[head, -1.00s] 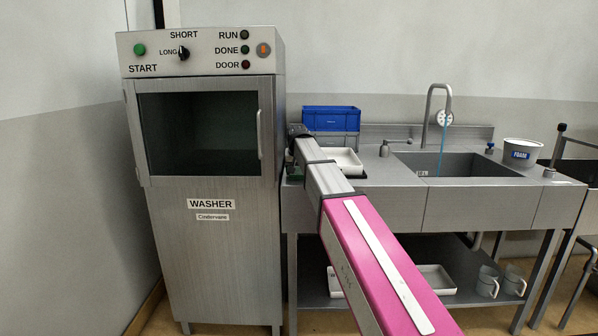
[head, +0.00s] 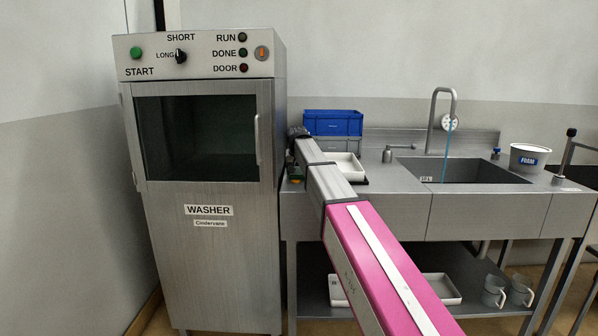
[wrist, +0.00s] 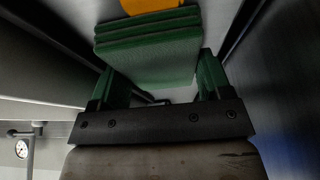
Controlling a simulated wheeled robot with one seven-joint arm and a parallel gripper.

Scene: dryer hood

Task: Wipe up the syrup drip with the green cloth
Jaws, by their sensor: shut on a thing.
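The green cloth (wrist: 150,55) is a folded, layered pad in the wrist view. It sits between the two fingers of my gripper (wrist: 158,78), which is shut on it. An orange thing (wrist: 152,6) shows just beyond the cloth at the top of that view; I cannot tell what it is. In the head view, my gripper (head: 295,174) is small and partly hidden by my arm, at the left end of the counter beside the washer. A bit of green and orange shows there. I cannot make out the syrup drip in any view.
The washer (head: 208,250) stands close on the left with its door shut. The steel counter (head: 400,200) holds a white tray (head: 346,166), a blue crate (head: 333,122) on a grey one, a sink (head: 470,172) and a FOAM tub (head: 528,158). Trays and jugs (head: 494,290) stand on the lower shelf.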

